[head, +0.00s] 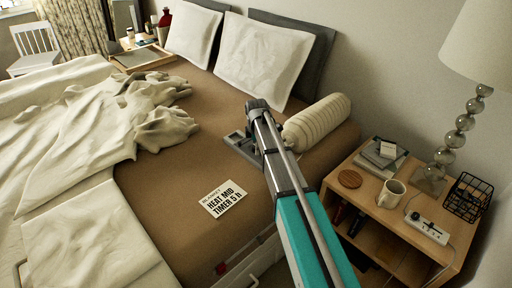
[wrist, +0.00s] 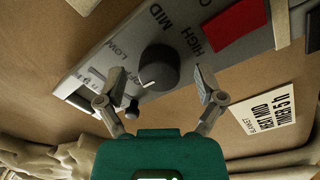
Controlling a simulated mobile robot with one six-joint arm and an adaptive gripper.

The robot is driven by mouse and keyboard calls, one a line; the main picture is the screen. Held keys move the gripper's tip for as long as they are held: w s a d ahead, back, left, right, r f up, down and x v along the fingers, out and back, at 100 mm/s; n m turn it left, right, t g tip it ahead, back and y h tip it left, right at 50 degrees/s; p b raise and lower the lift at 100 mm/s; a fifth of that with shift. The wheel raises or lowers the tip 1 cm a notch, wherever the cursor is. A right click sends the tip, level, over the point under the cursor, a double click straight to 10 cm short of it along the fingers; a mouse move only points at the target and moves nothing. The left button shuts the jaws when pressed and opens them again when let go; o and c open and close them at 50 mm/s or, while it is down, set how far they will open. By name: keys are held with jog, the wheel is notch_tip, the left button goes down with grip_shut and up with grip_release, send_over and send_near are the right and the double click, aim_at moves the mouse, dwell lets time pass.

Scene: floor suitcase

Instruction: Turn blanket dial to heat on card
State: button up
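In the wrist view, the round dark heat dial (wrist: 158,67) sits on a grey control panel (wrist: 92,62) with printed labels LOW, MID and HIGH around it. A pale mark shows on the dial's lower left edge, away from MID. My gripper (wrist: 161,80) is open, one finger on each side of the dial; I cannot tell whether either touches it. The white card (wrist: 268,112) reads HEAT MID, TIMER 5 h. The card (head: 224,198) also lies on the brown bed cover in the head view, where my arm partly hides the panel (head: 238,146).
A small dark lever (wrist: 131,108) and a slider (wrist: 78,92) are close to my left finger. A cream bolster (head: 318,122) lies beside my arm. The nightstand (head: 398,216) carries a mug, books and a lamp.

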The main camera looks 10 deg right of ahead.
jog(key=c, duration=1.1)
jog(key=shift+m, duration=0.5)
jog(key=m, duration=1)
jog(key=shift+m+h, duration=0.3)
jog(key=shift+m, duration=0.1)
jog(key=m, duration=0.6)
jog(key=shift+w+g, duration=0.1)
jog(key=shift+g, duration=0.2)
jog(key=m, duration=0.6)
